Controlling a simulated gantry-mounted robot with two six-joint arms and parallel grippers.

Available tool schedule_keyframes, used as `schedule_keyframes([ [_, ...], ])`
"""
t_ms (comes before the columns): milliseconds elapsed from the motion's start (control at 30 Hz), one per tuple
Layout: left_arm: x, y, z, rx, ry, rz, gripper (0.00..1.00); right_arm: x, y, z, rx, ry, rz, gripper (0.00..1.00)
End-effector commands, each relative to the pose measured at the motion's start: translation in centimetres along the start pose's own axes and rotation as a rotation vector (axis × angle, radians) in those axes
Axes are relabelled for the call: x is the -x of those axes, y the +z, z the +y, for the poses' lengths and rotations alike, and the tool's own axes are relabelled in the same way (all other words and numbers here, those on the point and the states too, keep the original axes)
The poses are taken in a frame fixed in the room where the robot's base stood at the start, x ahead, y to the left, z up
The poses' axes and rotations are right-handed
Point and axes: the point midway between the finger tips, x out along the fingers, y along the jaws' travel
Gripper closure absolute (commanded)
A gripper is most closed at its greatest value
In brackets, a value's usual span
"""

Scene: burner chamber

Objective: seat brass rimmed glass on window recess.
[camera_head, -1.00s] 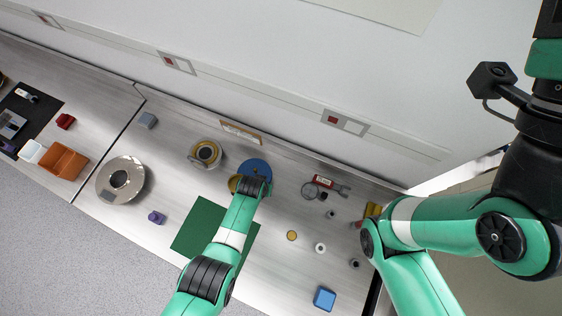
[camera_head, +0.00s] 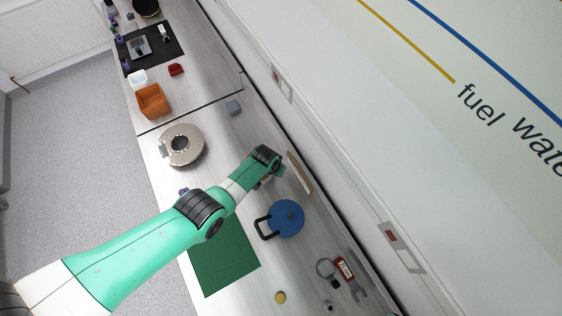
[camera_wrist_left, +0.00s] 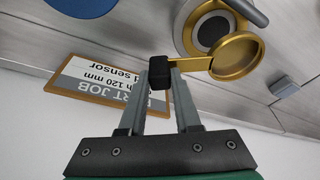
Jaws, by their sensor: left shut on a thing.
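My left gripper (camera_wrist_left: 160,78) is shut on the dark block at the end of the brass rimmed glass's handle. The glass (camera_wrist_left: 236,58) is a round brass ring, sticking out to the right of the fingers in the left wrist view. Behind it is a round brass-and-pale fitting (camera_wrist_left: 190,32) with a dark centre, likely the window recess. The ring overlaps the fitting's lower right in the picture; the gap between them cannot be judged. In the head view my left wrist and gripper (camera_head: 271,170) largely hide both. My right gripper is out of view.
A framed job card (camera_wrist_left: 85,84) stands near the gripper, at the wall side. A blue disc with a black handle (camera_head: 287,219), a green mat (camera_head: 225,262), a steel ring flange (camera_head: 194,146) and a grey block (camera_head: 233,107) are on the bench.

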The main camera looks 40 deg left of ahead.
Motion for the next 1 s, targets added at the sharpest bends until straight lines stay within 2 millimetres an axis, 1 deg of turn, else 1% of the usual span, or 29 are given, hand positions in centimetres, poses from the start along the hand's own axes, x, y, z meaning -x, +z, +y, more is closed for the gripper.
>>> schedule_keyframes([
  [133, -0.2, 0.0, 0.0, 0.0, 0.001, 0.001, 1.0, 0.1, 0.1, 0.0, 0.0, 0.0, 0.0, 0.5],
  [267, -0.9, 0.2, 0.1, 0.0, 0.001, 0.001, 1.0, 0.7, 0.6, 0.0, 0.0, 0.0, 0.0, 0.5],
  [700, -5.2, 1.4, 0.1, -0.001, 0.001, 0.001, 1.0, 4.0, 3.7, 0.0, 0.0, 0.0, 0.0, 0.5],
  [833, -5.7, 1.5, 0.1, -0.001, 0.001, 0.001, 1.0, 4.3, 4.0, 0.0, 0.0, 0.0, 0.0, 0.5],
  [1000, -5.6, 1.5, 0.1, -0.001, 0.001, 0.001, 1.0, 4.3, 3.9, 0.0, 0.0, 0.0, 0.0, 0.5],
])
